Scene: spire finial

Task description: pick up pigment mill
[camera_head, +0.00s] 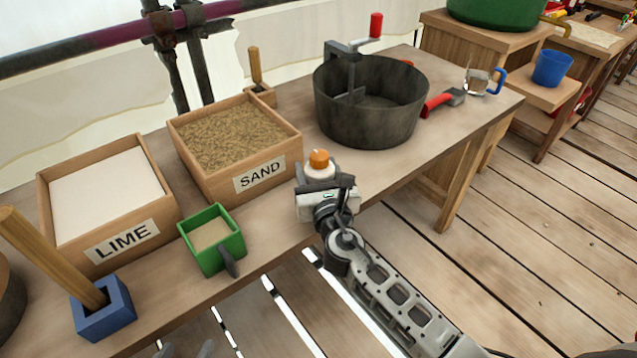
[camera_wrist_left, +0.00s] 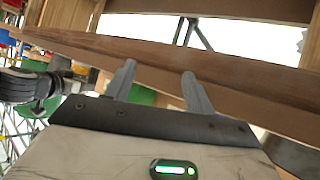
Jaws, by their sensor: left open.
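A small white body with an orange top (camera_head: 319,160), which I take for the pigment mill, stands on the wooden table near its front edge in the head view. The mill cannot be made out there.
On the table (camera_head: 285,215) are a sand box (camera_head: 283,165), a lime box (camera_head: 165,225), a green scoop box (camera_head: 230,255), a blue block (camera_head: 105,315) with a wooden handle and a dark cranked tub (camera_head: 370,125). A red-handled tool (camera_head: 437,103) lies right of the tub.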

